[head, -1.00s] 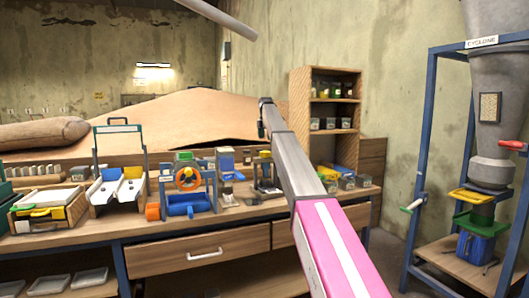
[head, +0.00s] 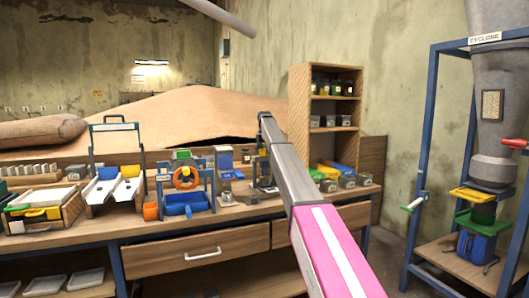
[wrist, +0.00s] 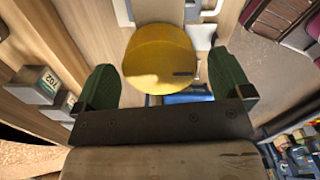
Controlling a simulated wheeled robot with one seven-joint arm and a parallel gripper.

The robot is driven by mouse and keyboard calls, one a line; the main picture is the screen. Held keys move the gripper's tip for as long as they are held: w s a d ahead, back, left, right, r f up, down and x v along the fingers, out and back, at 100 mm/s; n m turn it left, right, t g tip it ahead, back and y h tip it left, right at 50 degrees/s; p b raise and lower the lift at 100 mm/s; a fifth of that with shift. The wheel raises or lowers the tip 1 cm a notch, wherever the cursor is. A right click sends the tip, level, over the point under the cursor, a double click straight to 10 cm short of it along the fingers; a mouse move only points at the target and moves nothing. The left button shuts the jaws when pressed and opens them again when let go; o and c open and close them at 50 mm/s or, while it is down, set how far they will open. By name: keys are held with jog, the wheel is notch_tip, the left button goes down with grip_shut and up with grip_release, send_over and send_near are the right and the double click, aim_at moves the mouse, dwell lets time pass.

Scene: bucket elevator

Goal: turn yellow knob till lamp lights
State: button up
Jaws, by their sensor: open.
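In the wrist view a round yellow knob (wrist: 160,58) with a small dark mark near its lower right edge fills the middle. My gripper (wrist: 166,70) is open, with one green finger on each side of the knob. A gap shows between each finger and the knob, so neither clearly touches it. In the head view my arm reaches over the bench, and its far end covers the knob and most of my gripper. I cannot pick out the task's lamp or whether it is lit.
A workbench (head: 150,232) carries a device with an orange wheel (head: 186,177), a blue trough (head: 186,204) and several small boxes. A wooden shelf (head: 297,108) stands behind. A blue frame with a grey cyclone (head: 491,95) stands at right. Bare floor shows between bench and frame.

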jog(key=shift+f, duration=0.45)
jog(key=c, duration=0.9)
